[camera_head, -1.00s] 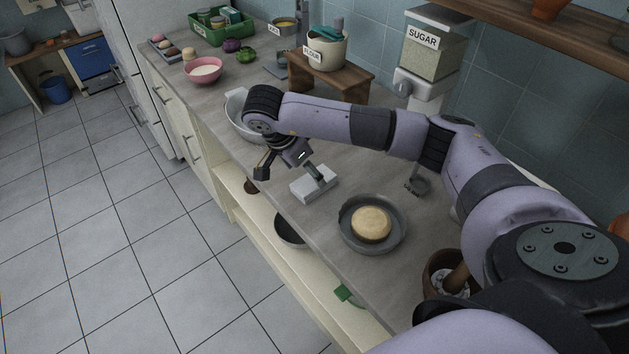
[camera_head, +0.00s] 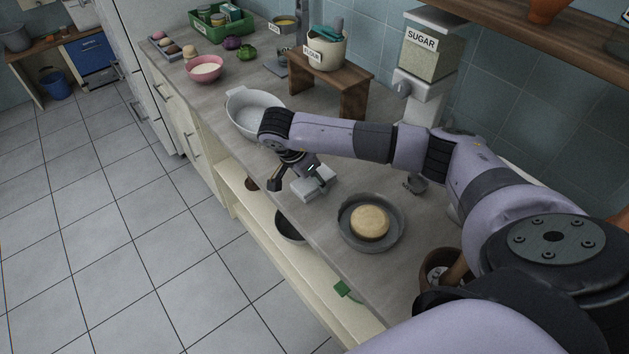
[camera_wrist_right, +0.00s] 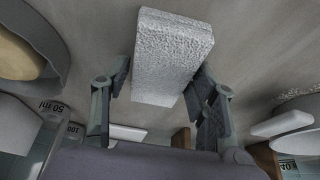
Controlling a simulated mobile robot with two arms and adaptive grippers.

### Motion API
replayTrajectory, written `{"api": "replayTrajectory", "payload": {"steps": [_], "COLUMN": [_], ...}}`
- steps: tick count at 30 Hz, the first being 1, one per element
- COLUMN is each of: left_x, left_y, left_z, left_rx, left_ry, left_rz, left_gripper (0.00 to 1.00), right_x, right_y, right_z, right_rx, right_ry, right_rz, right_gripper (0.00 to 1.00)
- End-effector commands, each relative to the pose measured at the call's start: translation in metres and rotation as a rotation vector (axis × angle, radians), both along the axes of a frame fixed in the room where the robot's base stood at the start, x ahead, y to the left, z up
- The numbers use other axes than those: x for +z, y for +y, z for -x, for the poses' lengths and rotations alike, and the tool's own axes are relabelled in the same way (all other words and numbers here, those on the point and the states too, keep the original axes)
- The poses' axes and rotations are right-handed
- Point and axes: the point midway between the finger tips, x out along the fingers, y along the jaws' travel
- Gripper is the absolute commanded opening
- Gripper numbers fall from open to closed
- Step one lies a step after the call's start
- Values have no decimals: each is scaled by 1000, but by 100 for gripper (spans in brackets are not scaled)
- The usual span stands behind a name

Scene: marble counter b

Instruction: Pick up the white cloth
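The white cloth (camera_head: 311,187) is a thick folded block with a rough, towel-like surface, lying on the grey counter near its front edge. My right gripper (camera_head: 298,183) is low at the cloth, with its fingers spread and partly covering it in the head view. In the right wrist view the cloth (camera_wrist_right: 172,50) reaches between the two open fingers of the right gripper (camera_wrist_right: 161,84). The right-hand finger appears very close to the cloth's side; I cannot tell whether it touches. My left gripper is out of view.
A grey pan (camera_head: 349,237) with a round, bread-like item (camera_head: 370,222) stands just right of the cloth. A white bowl (camera_head: 240,105) stands behind-left. A wooden stand (camera_head: 340,92) and sugar dispenser (camera_head: 428,60) are along the wall. The counter's front edge is close.

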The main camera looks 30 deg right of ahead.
Motion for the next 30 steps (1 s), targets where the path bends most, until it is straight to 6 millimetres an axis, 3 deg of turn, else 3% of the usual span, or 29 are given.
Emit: {"api": "replayTrajectory", "payload": {"steps": [13,23,30], "left_x": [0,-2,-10], "left_y": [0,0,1], "left_z": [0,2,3], "left_rx": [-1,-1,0], "left_ry": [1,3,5], "left_rz": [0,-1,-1], "left_gripper": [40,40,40], "right_x": [0,5,34], "right_y": [0,0,0], "right_z": [0,-1,-2], "right_rx": [0,0,0], "right_ry": [0,-3,-7], "right_rz": [0,0,0], "right_gripper": [22,22,22]}}
